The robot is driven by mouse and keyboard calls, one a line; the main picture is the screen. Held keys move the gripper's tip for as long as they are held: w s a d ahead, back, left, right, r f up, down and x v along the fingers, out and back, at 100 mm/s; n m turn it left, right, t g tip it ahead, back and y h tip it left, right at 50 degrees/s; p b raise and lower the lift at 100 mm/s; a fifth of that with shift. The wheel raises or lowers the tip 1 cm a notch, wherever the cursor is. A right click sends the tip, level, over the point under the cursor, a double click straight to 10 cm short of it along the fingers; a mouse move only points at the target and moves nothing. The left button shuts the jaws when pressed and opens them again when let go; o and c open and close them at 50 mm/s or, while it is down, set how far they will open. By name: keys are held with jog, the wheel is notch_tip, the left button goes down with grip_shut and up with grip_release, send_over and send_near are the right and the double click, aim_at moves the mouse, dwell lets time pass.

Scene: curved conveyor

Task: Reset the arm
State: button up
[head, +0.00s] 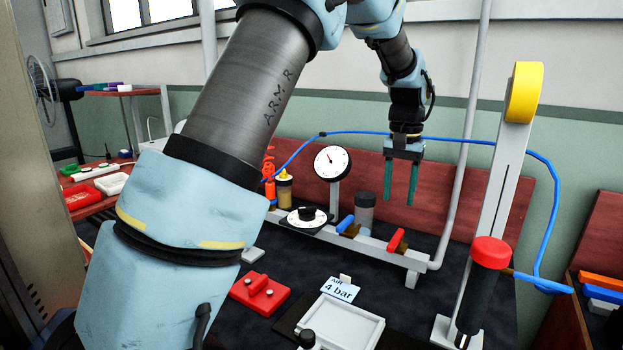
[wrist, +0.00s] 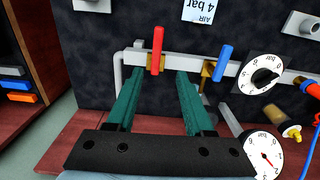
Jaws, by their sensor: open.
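My arm crosses the upper left and middle of the head view. My gripper (head: 399,197) hangs pointing down in front of the dark red back panel, its two green fingers apart with nothing between them. In the wrist view my gripper (wrist: 160,76) also shows open and empty. A red valve handle (wrist: 157,50) appears between and beyond the fingertips there; contact does not show. In the head view the red valve handle (head: 397,240) sits on the grey pipe below the gripper, with a blue valve handle (head: 346,224) to its left.
A pressure gauge (head: 332,163) and a black-and-white dial (head: 306,215) stand left of the gripper. A blue hose (head: 440,138) runs behind it. A slanted post with a yellow wheel (head: 524,92) and a red-capped cylinder (head: 490,252) stand right. A "4 bar" card (head: 341,290) lies in front.

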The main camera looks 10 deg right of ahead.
jog(key=a+f+n, duration=0.3)
jog(key=a+n, duration=0.1)
jog(key=a, duration=1.7)
jog(key=s+a+f+n+t, duration=0.1)
jog(key=s+a+f+n, duration=0.1)
jog(key=s+a, duration=0.8)
jog(key=a+f, duration=0.1)
jog(key=a, duration=0.3)
jog(key=shift+s+a+f+n+t, duration=0.2)
jog(key=shift+a+n+t, duration=0.1)
jog(key=shift+a, duration=0.1)
